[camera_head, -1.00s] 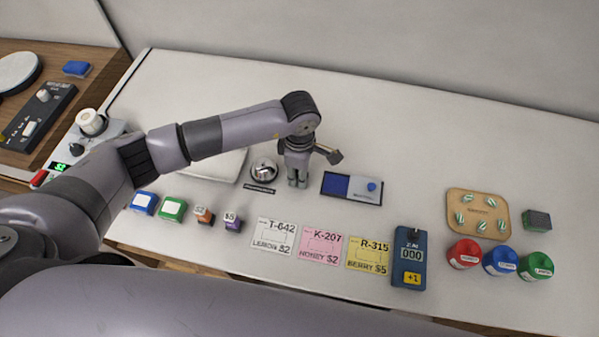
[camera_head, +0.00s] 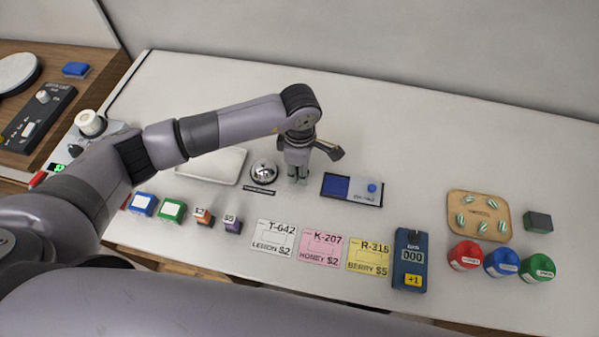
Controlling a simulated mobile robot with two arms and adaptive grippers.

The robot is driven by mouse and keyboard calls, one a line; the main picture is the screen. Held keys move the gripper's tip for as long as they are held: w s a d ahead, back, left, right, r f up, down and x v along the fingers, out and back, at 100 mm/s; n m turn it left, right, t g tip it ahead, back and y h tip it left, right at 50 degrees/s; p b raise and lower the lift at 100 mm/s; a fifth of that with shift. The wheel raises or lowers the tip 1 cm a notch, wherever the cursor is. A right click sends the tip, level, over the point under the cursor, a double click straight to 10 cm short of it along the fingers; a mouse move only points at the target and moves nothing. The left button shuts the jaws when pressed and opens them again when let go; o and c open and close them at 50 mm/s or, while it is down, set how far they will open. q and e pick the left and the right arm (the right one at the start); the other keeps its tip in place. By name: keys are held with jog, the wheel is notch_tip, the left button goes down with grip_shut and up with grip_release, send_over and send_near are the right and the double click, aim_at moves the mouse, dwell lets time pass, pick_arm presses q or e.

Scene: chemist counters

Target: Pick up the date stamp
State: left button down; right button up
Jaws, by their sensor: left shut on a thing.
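My left gripper (camera_head: 298,178) points down over the counter, between the silver bell and the blue and grey tray. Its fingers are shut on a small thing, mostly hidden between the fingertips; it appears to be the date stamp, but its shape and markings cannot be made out. The fingertips are at or just above the counter; the gap is too small to tell. My right gripper is not in view.
The silver bell (camera_head: 263,172) stands close to the left of the gripper. The blue and grey tray (camera_head: 375,199) lies close to the right. Price cards, such as the pink card (camera_head: 320,247), line the front. The counter (camera_head: 420,140) behind is clear.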

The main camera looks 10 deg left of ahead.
pick_arm(q)
notch_tip(320, 180, up, 18)
jog(key=b, duration=0.4)
jog(key=shift+r, duration=0.15)
